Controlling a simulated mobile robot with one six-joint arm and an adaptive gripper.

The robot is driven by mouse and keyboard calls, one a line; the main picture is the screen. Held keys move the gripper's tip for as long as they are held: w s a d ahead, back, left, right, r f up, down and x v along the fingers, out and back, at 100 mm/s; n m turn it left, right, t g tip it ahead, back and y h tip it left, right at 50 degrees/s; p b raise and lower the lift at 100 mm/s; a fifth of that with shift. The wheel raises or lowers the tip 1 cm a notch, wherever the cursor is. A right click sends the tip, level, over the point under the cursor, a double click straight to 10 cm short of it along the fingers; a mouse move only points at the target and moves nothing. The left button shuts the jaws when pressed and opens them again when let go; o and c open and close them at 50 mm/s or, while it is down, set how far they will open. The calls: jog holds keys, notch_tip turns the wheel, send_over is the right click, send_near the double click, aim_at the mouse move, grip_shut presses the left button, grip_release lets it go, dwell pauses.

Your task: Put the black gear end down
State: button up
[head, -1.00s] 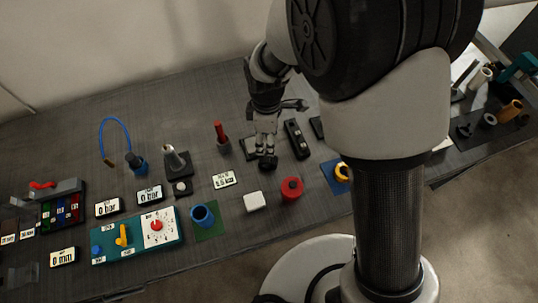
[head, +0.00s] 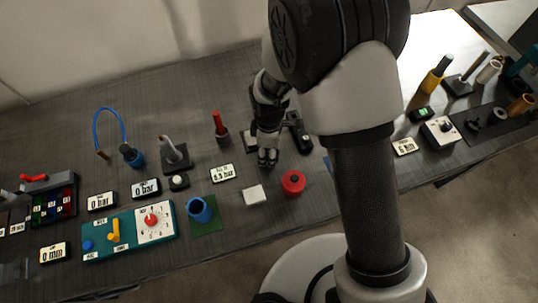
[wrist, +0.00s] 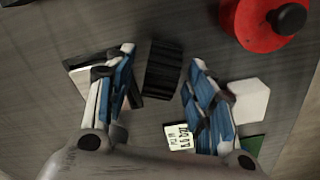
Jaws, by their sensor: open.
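The black gear (wrist: 162,72) shows in the wrist view as a dark ribbed block on the grey table, its toothed side turned to the camera. My gripper (wrist: 158,62) is open, with one blue-padded finger on either side of the gear. Gaps show between the gear and both fingers. In the head view my gripper (head: 267,160) points down close to the table, and I cannot make the gear out there behind the fingers. I cannot tell how far the fingertips are above the table.
A red round part with a black knob (head: 293,183) and a white block (head: 254,195) stand near my gripper on the front side. A label display (head: 222,173) lies left, and a dark stand with a red handle (head: 220,128) is behind it. Bare table lies at the back left.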

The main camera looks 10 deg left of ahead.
jog(key=shift+c, duration=0.4)
grip_shut()
jog(key=shift+r, duration=0.1)
